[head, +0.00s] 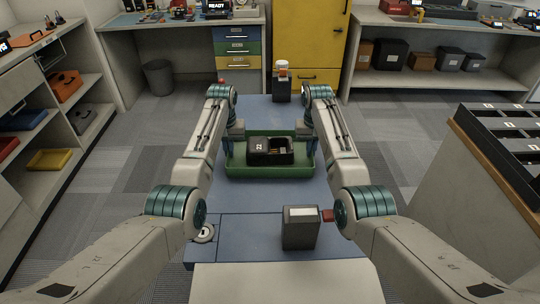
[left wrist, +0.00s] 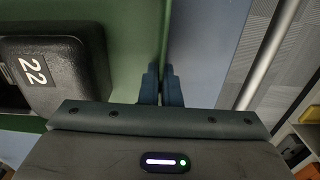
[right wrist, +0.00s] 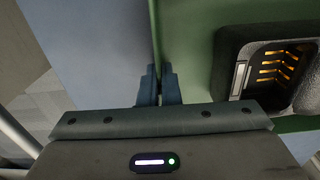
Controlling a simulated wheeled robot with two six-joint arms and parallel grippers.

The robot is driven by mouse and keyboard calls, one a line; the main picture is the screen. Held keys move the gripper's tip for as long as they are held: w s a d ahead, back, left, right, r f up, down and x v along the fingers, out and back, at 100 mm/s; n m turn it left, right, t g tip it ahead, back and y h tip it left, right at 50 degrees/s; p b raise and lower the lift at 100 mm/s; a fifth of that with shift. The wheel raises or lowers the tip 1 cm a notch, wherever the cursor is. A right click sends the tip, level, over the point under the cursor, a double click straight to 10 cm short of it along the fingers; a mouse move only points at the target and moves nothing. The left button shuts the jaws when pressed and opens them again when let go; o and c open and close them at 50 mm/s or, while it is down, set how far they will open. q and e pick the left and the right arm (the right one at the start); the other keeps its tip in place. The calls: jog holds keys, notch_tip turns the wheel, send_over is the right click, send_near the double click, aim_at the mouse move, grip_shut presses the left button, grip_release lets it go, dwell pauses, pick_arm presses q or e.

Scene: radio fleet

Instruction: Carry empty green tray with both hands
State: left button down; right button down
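The green tray (head: 268,171) is in the middle of the blue surface in the head view. A black unit marked 22 (head: 257,157), with an open slot showing metal contacts, sits in it, so the tray is not empty. My left gripper (head: 229,148) is shut on the tray's left wall; in the left wrist view (left wrist: 161,84) its fingers straddle the thin rim. My right gripper (head: 312,147) is shut on the right wall, with its fingers astride the rim in the right wrist view (right wrist: 159,84). I cannot tell whether the tray touches the surface.
A dark box with a pale top (head: 300,229) stands near the front of the blue surface (head: 250,205). Another dark block (head: 282,92) with an orange-and-white item stands at its far end. Shelves flank the left, and a counter with black compartments (head: 505,125) the right.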

pick_arm(q)
jog(key=shift+r, duration=0.15)
pick_arm(e)
jog(key=shift+r, duration=0.15)
